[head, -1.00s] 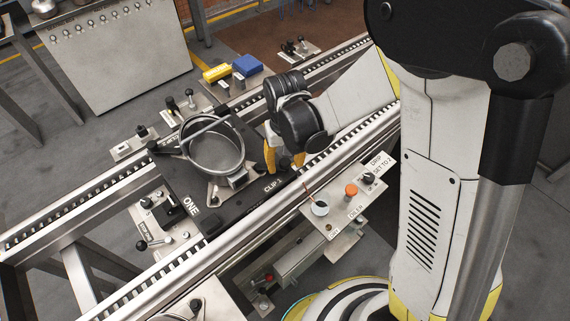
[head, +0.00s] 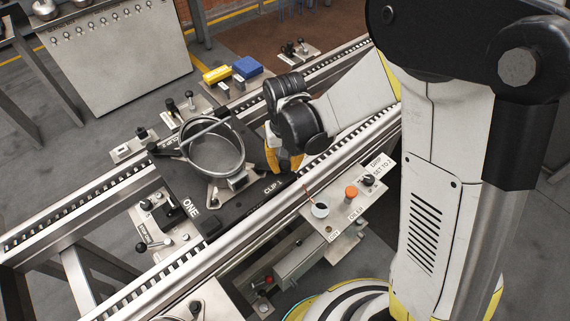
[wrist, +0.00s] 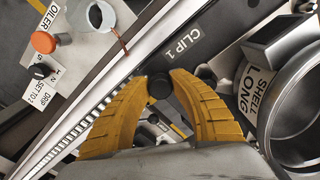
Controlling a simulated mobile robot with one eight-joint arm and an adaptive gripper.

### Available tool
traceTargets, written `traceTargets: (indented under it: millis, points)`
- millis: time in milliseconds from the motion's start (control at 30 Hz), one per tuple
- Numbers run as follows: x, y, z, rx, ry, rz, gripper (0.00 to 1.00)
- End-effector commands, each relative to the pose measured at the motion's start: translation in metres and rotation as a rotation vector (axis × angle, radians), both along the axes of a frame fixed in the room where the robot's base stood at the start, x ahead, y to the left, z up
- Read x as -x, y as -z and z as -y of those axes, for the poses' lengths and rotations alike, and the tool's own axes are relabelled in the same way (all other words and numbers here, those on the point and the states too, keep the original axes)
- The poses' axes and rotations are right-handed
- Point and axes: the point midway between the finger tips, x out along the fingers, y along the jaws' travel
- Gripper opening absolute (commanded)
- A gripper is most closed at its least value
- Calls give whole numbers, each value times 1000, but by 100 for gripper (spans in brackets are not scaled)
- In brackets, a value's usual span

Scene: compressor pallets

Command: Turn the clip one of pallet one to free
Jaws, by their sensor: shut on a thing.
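Pallet one (head: 222,226) is a dark plate marked ONE on the roller conveyor. It bears a round grey metal shell (head: 216,150), with a bar across its top. Clip one is at the "CLIP 1" label (wrist: 183,40); its round black knob (wrist: 159,87) shows in the wrist view. My gripper (wrist: 158,90), with yellow fingers, is shut on this knob, one finger on each side. In the head view my gripper (head: 284,160) is at the right end of the pallet, beside the shell, and my wrist hides the knob. The clip's body is mostly hidden by the fingers.
A side panel with an orange button (head: 351,191), a black knob and a small cup (head: 320,210) stands close along the near rail (head: 270,218). Yellow and blue blocks (head: 247,66) lie beyond the far rail. The shell's wall is close to my fingers.

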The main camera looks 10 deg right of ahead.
Motion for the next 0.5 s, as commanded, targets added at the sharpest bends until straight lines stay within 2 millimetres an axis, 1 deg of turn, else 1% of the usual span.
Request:
traceTargets:
  millis: [500]
  points:
    - [0, 1, 0, 0, 423, -1, 0]
